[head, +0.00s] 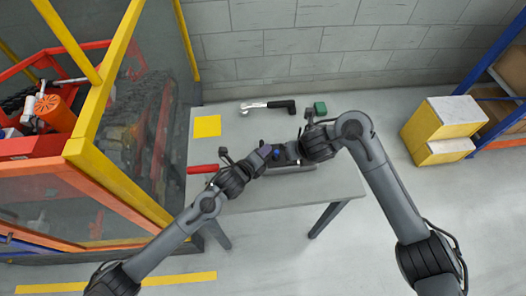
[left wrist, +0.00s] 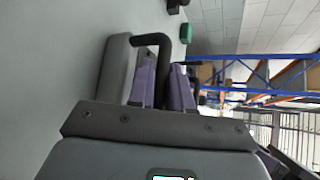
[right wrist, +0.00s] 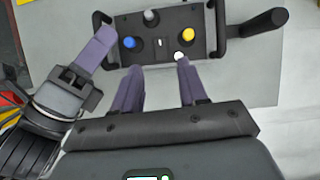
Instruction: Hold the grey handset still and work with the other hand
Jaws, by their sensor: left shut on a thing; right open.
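The grey handset (head: 294,168) lies at the middle of the table, partly hidden by my arms in the head view. In the right wrist view its dark face (right wrist: 160,42) carries a blue knob (right wrist: 129,42), a yellow knob (right wrist: 188,34), a white knob (right wrist: 179,56) and a dark knob (right wrist: 151,17). My left gripper (left wrist: 163,72) is shut on the handset's black side handle (left wrist: 155,40). My right gripper (right wrist: 160,66) is open over the handset's near edge, its right fingertip close to the white knob. I cannot tell whether they touch.
On the table (head: 240,195) are a yellow square (head: 207,126), a red-handled item (head: 203,169), a black-handled tool (head: 268,105) and a green block (head: 320,108). A yellow-framed cage (head: 115,75) stands left. Boxes (head: 445,118) stand right. The table's front is clear.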

